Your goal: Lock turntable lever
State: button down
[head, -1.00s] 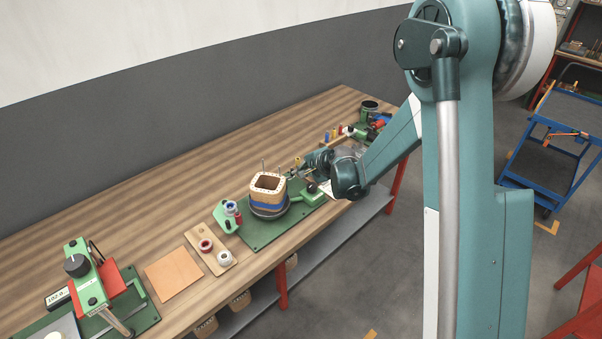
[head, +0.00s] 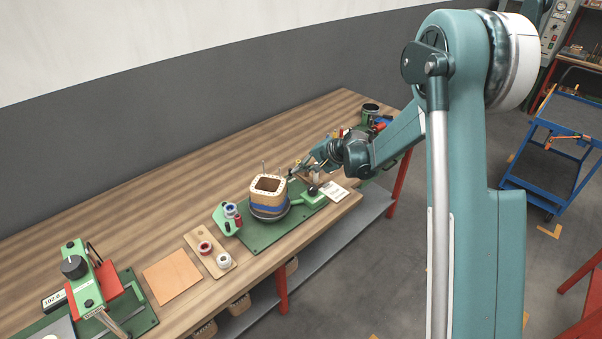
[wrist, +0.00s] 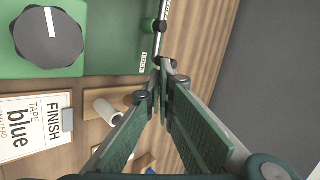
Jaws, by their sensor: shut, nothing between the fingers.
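The turntable (head: 270,212) carries a square wooden coil form (head: 268,186) with a blue band, on a green base plate (head: 250,238) in the head view. My gripper (head: 300,168) is beyond it, at the far end of the plate. In the wrist view my gripper (wrist: 162,66) is shut and empty. Its tips are close to a thin metal lever (wrist: 164,22) with a dark knob beside it, near a LOCK label (wrist: 143,63) on the green plate. I cannot tell whether the tips touch the lever.
A dark knob with a white mark (wrist: 48,36) sits on a green housing. Spools (head: 223,260) and a tan sheet (head: 172,276) are nearer on the bench.

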jog(key=w+n+g, duration=0.1)
jog(key=w+a+n+g, duration=0.1)
jog(key=n, duration=0.1)
jog(key=shift+a+y, duration=0.15)
jog(key=shift+y, duration=0.25)
jog(key=shift+w+a+b, duration=0.15)
jog(key=shift+a+b, duration=0.1)
jog(key=shift+b, duration=0.1)
jog(key=shift+w+a, duration=0.1)
jog(key=w+p+v, duration=0.1)
jog(key=p+v, duration=0.1)
jog(key=v, duration=0.8)
dwell(0.3)
dwell(0.4)
